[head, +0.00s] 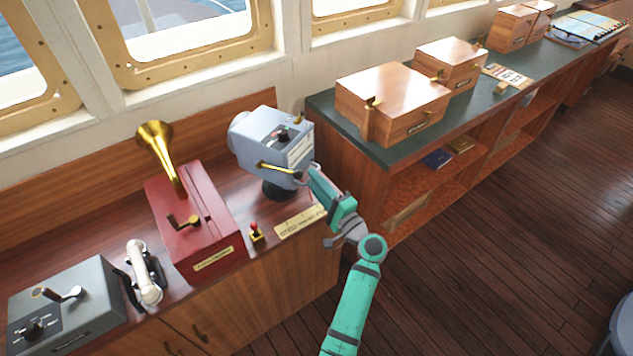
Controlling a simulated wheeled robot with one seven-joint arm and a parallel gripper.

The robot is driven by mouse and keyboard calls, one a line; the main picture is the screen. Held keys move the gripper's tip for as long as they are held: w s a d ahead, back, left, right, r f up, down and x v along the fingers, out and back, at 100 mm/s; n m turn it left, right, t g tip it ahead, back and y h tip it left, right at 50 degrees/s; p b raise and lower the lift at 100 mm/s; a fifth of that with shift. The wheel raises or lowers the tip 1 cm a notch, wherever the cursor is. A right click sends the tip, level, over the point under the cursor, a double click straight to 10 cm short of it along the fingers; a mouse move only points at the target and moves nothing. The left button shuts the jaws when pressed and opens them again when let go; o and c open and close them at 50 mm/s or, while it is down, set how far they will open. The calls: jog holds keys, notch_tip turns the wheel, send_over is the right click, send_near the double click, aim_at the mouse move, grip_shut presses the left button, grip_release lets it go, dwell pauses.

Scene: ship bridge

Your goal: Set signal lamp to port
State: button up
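The signal lamp (272,147) is a blue-grey housing on a dark round base (281,188). It stands at the right end of the wooden console. Its rounded end faces left towards the windows. A dark knob with a red part (283,134) sits on its top, and a brass handle (278,168) runs along its near side. My gripper (303,176) is at the right end of that handle, close against the housing. The fingers are small and partly hidden, so I cannot tell whether they are closed on the handle. A brass plate (300,221) lies on the console below the lamp.
A red box with a brass horn (195,228), a white handset (145,272) and a grey lever box (67,305) stand to the left. A small red-topped button (256,233) is near the lamp. Right is a green-topped counter (388,152) with wooden boxes (393,100).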

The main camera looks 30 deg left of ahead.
jog(key=v, duration=1)
jog(key=shift+d, duration=0.4)
jog(key=shift+f, duration=0.1)
